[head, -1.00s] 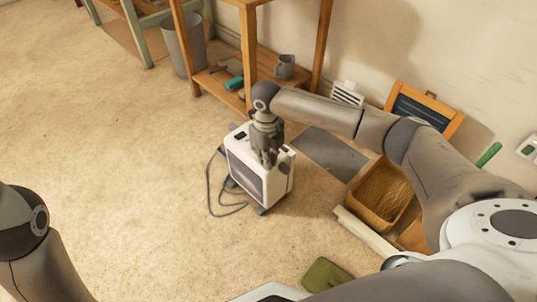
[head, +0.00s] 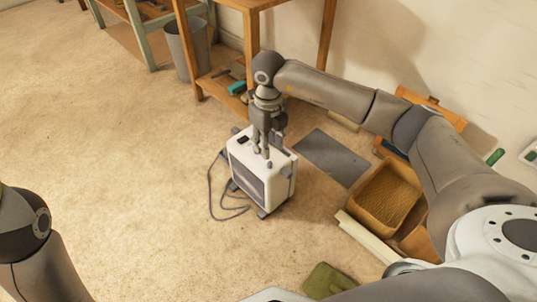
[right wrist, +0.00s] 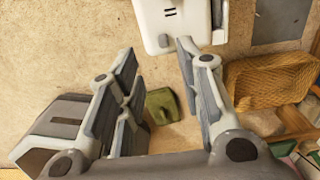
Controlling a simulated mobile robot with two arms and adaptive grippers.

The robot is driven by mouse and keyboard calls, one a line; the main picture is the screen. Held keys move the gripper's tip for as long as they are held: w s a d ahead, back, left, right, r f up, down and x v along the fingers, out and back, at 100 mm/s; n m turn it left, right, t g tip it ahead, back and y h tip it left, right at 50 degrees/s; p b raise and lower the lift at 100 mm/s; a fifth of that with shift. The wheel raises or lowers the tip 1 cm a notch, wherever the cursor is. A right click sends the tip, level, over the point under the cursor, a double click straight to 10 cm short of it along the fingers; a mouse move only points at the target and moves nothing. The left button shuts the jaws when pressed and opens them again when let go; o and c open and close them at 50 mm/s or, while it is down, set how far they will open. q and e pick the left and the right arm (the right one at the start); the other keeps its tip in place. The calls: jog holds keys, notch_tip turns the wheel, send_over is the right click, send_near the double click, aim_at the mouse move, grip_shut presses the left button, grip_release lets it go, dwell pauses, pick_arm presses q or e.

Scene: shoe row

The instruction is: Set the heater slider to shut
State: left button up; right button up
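The heater (head: 262,185) is a white box with a dark front grille, standing on the floor. Its white top also shows at the upper edge of the right wrist view (right wrist: 185,18), with short dark marks and a small grey piece (right wrist: 163,40) that may be the slider knob. The slider's setting cannot be read. My right gripper (head: 262,148) points down over the heater's top. In the right wrist view its fingers (right wrist: 157,55) are spread with nothing between them. Contact with the heater cannot be judged. My left gripper is out of view.
A cable (head: 212,190) lies on the floor left of the heater. A wooden shelf (head: 250,50) stands behind it. A grey mat (head: 332,157) and a woven basket (head: 383,197) lie to the right, a green cushion (head: 328,280) in front. Floor at left is clear.

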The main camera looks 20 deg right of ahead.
notch_tip(320, 180, up, 4)
jog(key=shift+f, duration=0.1)
jog(key=shift+s+a, duration=0.1)
dwell(0.4)
